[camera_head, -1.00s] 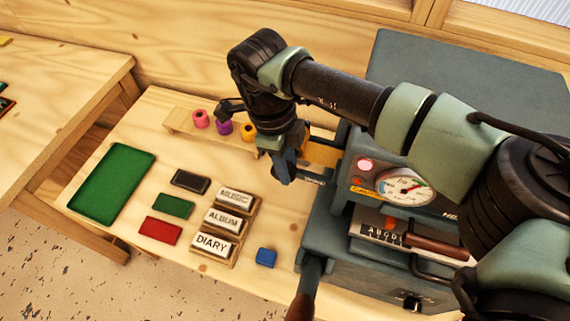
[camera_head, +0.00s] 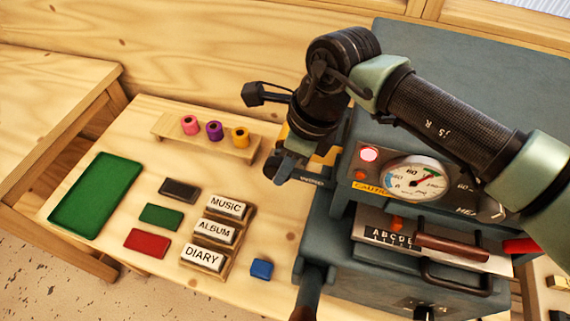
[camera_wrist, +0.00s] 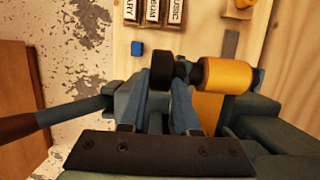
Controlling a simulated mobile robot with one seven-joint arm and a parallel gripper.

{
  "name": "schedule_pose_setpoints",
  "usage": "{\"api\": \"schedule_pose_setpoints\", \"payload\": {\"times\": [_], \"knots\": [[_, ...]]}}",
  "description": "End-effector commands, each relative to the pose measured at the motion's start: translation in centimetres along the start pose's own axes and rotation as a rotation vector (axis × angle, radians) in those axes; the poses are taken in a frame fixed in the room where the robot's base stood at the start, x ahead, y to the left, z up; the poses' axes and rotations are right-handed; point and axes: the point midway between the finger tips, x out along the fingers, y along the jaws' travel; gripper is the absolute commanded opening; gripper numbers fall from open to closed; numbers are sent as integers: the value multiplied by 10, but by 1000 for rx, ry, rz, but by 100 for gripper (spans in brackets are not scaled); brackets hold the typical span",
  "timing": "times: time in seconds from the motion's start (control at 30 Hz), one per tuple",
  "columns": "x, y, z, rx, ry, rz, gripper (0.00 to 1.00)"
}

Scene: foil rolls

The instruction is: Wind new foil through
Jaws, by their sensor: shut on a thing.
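Gold foil shows as a roll (camera_wrist: 226,76) at the machine's side in the wrist view, with a flat strip running down from it. Part of the gold foil (camera_head: 326,156) also shows beside my wrist in the head view. A black round knob (camera_wrist: 162,68) sits left of the roll, at the fingertips. My gripper (camera_wrist: 164,92) is shut on this knob; the fingers partly hide it. In the head view my gripper (camera_head: 285,174) is at the left side of the grey-blue machine (camera_head: 460,75). Pink (camera_head: 190,125), purple (camera_head: 214,131) and yellow (camera_head: 240,137) rolls stand on a wooden rack.
The machine has a dial (camera_head: 414,178), a lit pink lamp (camera_head: 369,155) and a brown-handled type holder (camera_head: 452,246). Word blocks (camera_head: 215,232), coloured pieces, a green tray (camera_head: 95,196) and a blue block (camera_head: 261,268) lie on the bench. A lever (camera_wrist: 70,115) juts out near my gripper.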

Motion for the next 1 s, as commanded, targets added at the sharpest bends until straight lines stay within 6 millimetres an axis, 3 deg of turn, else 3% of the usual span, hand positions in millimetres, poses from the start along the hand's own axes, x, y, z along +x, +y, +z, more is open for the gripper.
{"api": "schedule_pose_setpoints", "payload": {"times": [0.23,0.27,0.4,0.77,1.0], "knots": [[-1,0,2,-1,-4,-2,0],[-1,0,2,-1,-4,-2,35],[-1,0,1,-1,-2,-1,60],[-4,-1,0,0,0,-1,60],[-42,-2,-1,0,1,-6,60]]}}
